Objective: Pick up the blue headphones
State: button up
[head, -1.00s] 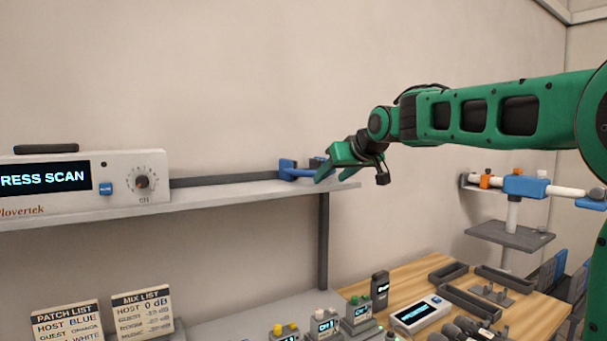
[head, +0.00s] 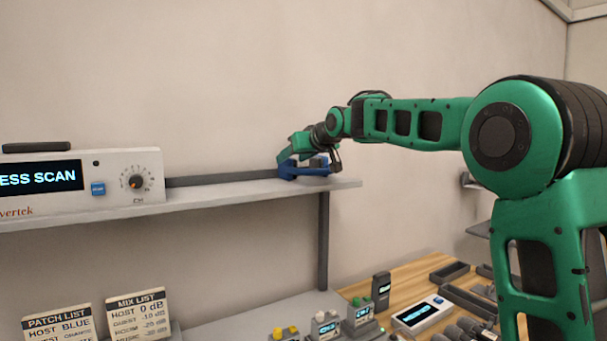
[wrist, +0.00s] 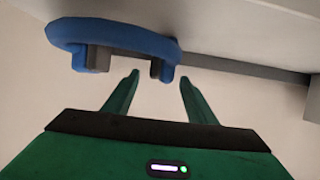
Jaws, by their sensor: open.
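The blue headphones (head: 304,171) lie on the right end of the grey wall shelf (head: 230,188). In the wrist view the headphones (wrist: 112,36) show as a blue curved band with dark grey pads, at the upper left. My gripper (head: 285,168) is at the headphones in the head view, partly overlapping them. In the wrist view my gripper (wrist: 158,80) is open, with its two green fingers apart and nothing between them.
A scanner box (head: 85,188) with a dial stands on the shelf's left. Below are two list cards, small colored-button boxes and a wooden table (head: 405,275) with a display device (head: 419,312). The shelf between the scanner box and headphones is clear.

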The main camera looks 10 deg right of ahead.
jog(key=x, duration=0.3)
jog(key=shift+w, duration=0.2)
jog(key=shift+r, duration=0.1)
jog(key=c, duration=1.3)
grip_shut()
jog(key=shift+r, duration=0.1)
